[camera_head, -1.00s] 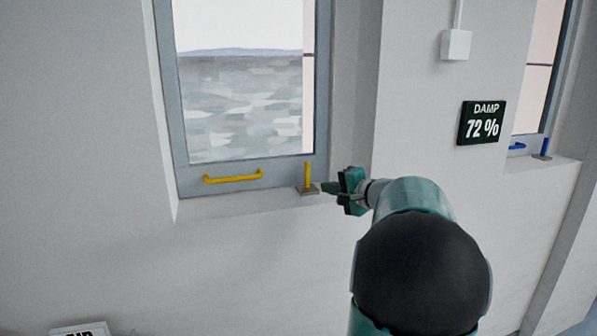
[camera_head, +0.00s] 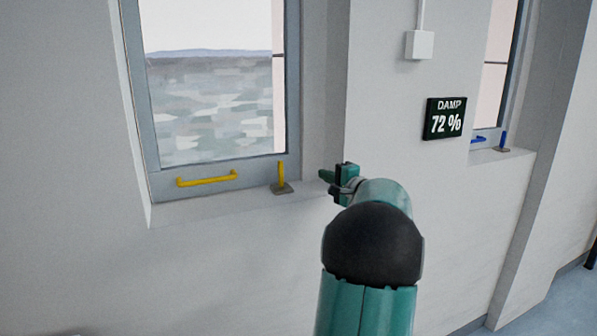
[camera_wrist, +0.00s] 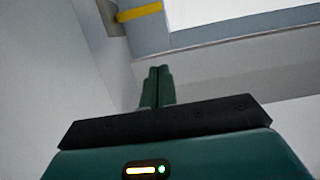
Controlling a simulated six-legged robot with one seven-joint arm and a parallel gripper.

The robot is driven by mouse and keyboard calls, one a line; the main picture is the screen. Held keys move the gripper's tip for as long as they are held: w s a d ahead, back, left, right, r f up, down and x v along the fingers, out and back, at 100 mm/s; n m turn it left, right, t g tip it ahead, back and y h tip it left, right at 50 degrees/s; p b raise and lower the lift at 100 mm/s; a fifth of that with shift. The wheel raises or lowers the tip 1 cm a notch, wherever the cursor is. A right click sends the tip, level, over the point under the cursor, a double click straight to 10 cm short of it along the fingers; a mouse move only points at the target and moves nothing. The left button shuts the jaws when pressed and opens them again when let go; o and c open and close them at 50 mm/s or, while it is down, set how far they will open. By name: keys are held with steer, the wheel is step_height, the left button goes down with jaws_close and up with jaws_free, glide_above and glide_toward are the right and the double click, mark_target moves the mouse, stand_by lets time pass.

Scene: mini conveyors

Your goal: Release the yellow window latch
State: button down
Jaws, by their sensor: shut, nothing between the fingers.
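The yellow window latch (camera_head: 281,174) stands upright on a small grey plate at the right end of the window sill in the head view. A yellow handle bar (camera_head: 207,180) is fixed low on the window frame to its left. My gripper (camera_head: 323,175) is just right of the latch, apart from it, with its fingers pointing left. In the wrist view, the two green fingers (camera_wrist: 158,72) are together with nothing between them. A yellow bar (camera_wrist: 140,13), apparently the latch, shows at the top edge, beyond the fingertips and partly cut off.
The window recess has a side wall (camera_head: 322,100) right behind my gripper. A dark damp display (camera_head: 444,118) hangs on the wall to the right. A second window there has a blue latch (camera_head: 503,141) and handle. The wall below the sill is bare.

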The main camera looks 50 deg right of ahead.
mark_target(281, 174)
steer(key=x, duration=0.9)
steer(key=shift+w, duration=0.3)
steer(key=w+a, duration=0.1)
steer(key=a, duration=0.1)
steer(key=shift+w+a+r, duration=0.1)
steer(key=shift+w+a, duration=0.15)
steer(key=shift+w, duration=0.15)
steer(key=shift+w+a, duration=0.35)
steer(key=shift+a, duration=0.15)
